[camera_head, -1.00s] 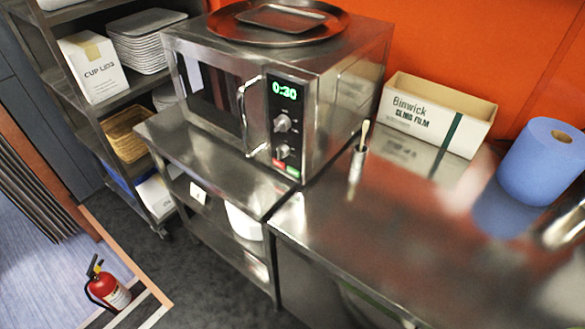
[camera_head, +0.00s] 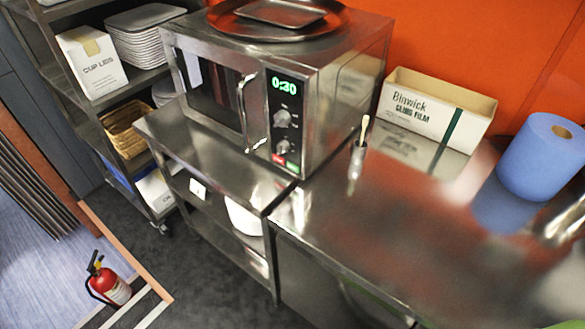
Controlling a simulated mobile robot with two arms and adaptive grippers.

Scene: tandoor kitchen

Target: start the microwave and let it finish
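The microwave (camera_head: 330,95) is a steel box standing on a steel shelf unit at the centre of the head view. Its door (camera_head: 212,95) is shut, with a curved metal handle (camera_head: 242,112) at its right edge. The display (camera_head: 285,87) reads 0:30 in green. Below it are two knobs (camera_head: 283,119), then a red button (camera_head: 278,158) and a green button (camera_head: 292,168) at the bottom of the panel. The inside behind the dark window cannot be made out. Neither of my grippers is in view.
A round tray (camera_head: 225,22) lies on top of the microwave. On the right counter (camera_head: 400,235) stand a small cup with a brush (camera_head: 357,158), a cling film box (camera_head: 432,118) and a blue roll (camera_head: 540,160). A fire extinguisher (camera_head: 112,287) stands on the floor at lower left.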

